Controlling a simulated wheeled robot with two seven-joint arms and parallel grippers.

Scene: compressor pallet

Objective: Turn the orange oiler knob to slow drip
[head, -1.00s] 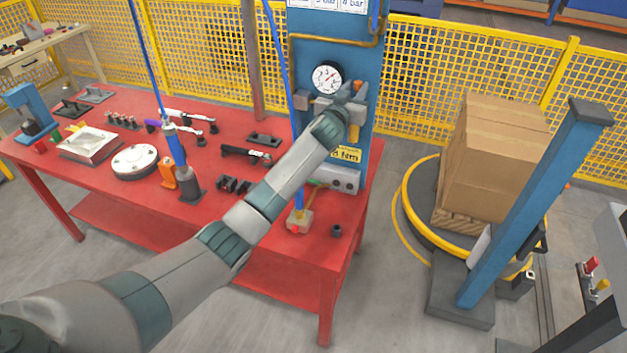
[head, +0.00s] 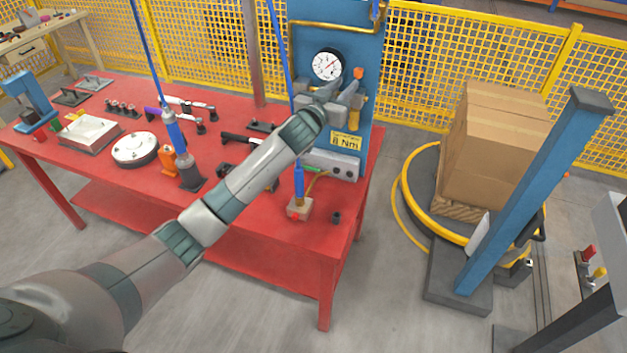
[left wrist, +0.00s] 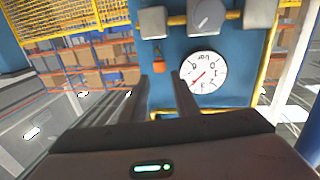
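The orange knob (head: 358,72) is on the blue panel (head: 300,60), to the right of the white gauge (head: 327,65). My left gripper (head: 340,92) is in front of the panel, below the gauge and below left of the knob. In the left wrist view the scene is upside down. There the orange knob (left wrist: 159,66) shows beside the gauge (left wrist: 203,72), in line with the gap between my left fingertips (left wrist: 160,82). The fingers are apart with nothing between them. The knob's setting is too small to read. My right gripper is not in view.
Grey fittings (left wrist: 207,15) sit on the panel near the knob, with a yellow pipe (head: 340,25) above the gauge. The red bench (head: 260,220) holds several tools and a hanging blue driver (head: 175,140). A carton (head: 495,150) and blue post (head: 530,190) stand right.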

